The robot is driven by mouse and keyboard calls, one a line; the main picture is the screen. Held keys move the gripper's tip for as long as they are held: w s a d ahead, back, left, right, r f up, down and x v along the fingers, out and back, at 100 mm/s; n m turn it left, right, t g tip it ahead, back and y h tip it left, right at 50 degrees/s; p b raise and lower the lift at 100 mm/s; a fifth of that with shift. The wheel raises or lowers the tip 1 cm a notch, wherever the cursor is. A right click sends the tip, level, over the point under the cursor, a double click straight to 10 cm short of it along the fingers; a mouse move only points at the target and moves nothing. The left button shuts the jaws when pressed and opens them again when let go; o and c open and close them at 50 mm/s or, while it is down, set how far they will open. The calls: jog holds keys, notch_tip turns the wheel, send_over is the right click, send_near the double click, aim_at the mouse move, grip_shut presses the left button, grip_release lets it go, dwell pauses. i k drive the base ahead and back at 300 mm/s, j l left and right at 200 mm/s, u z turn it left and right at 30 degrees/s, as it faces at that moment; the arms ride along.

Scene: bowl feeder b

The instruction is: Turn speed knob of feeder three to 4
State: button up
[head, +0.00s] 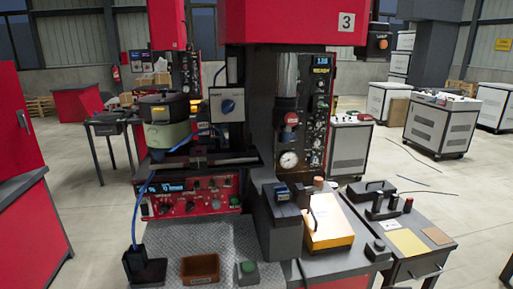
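A red and black machine with a plate marked 3 (346,22) stands in front of me in the head view. A bowl feeder (168,130) with a dark top and greenish side sits at its left. Below, a red control panel (225,184) has small lit displays (172,187) and several dark knobs. Their labels and scales are too small to read, so I cannot tell which knob is for speed or its setting. My gripper is not in view.
A metal plate surface (215,238) in front of the panel holds a brown tray (200,268), a green button box (248,272) and a black holder (145,266) with a blue cable. Open floor (80,240) lies at left.

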aim_at(165, 207)
jog(key=u, duration=1.25)
